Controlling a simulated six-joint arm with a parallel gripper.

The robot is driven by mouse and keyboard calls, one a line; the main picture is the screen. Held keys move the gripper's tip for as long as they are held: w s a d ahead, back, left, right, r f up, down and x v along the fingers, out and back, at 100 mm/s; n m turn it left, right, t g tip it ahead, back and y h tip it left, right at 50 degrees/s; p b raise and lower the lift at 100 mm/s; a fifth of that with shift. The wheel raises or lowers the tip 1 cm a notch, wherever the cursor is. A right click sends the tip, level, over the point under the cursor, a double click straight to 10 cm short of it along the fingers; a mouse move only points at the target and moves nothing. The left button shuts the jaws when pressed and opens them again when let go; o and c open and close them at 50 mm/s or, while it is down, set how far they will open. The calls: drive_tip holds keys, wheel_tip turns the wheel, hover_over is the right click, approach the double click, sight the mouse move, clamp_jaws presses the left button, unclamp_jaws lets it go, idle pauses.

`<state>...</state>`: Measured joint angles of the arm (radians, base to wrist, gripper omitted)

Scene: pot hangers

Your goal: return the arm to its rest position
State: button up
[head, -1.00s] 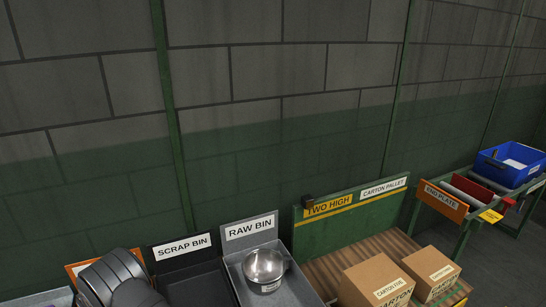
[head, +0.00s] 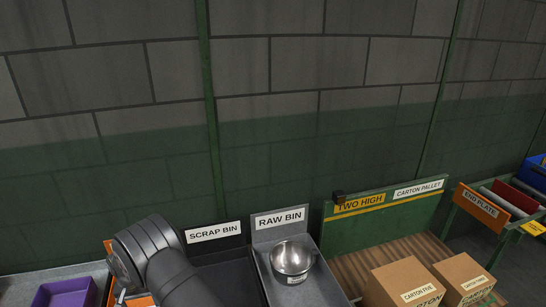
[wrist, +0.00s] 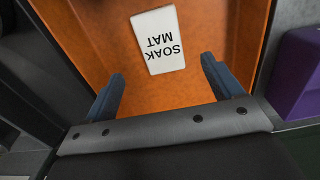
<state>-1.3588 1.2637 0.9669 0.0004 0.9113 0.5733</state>
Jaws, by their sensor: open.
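My gripper (wrist: 160,90) shows in the wrist view with its two dark blue fingers wide apart and nothing between them. Beyond the fingers is an orange surface (wrist: 120,50) with a white label (wrist: 158,40) reading SOAK MAT, seen upside down. I cannot tell how far the fingertips are from it. In the head view my arm's dark grey links rise at the lower left, in front of the orange thing, and the gripper itself is out of that picture.
A steel pot (head: 292,258) sits in the grey raw bin (head: 263,270). The dark scrap bin (head: 215,262) is left of it. Cartons (head: 405,275) stand on the pallet at the right. A purple tray (head: 68,290) is at the lower left and shows in the wrist view (wrist: 300,75).

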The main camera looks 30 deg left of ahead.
wheel_tip(320, 180, down, 9)
drive_tip(key=shift+a+r, duration=0.1)
drive_tip(key=shift+r, duration=0.15)
wheel_tip(320, 180, up, 3)
drive_tip(key=shift+r, duration=0.15)
drive_tip(key=w+d+r+m, duration=0.1)
drive_tip(key=w+d+r, duration=0.4)
drive_tip(key=w+d, duration=0.55)
drive_tip(key=w+d+r+m, duration=0.1)
drive_tip(key=w+d+r, duration=0.3)
drive_tip(key=w+d, duration=0.65)
drive_tip(key=w+d+r+m, duration=0.1)
drive_tip(key=w+d, duration=0.4)
drive_tip(key=d, duration=0.4)
drive_tip(key=w+d+r+m, duration=0.1)
drive_tip(key=w+d, duration=0.3)
drive_tip(key=d, duration=0.5)
drive_tip(key=w+d+r+m, duration=0.2)
drive_tip(key=w+d, duration=0.3)
drive_tip(key=d, duration=0.5)
drive_tip(key=shift+w, duration=0.35)
drive_tip(key=shift+o, duration=0.3)
drive_tip(key=shift+r, duration=0.1)
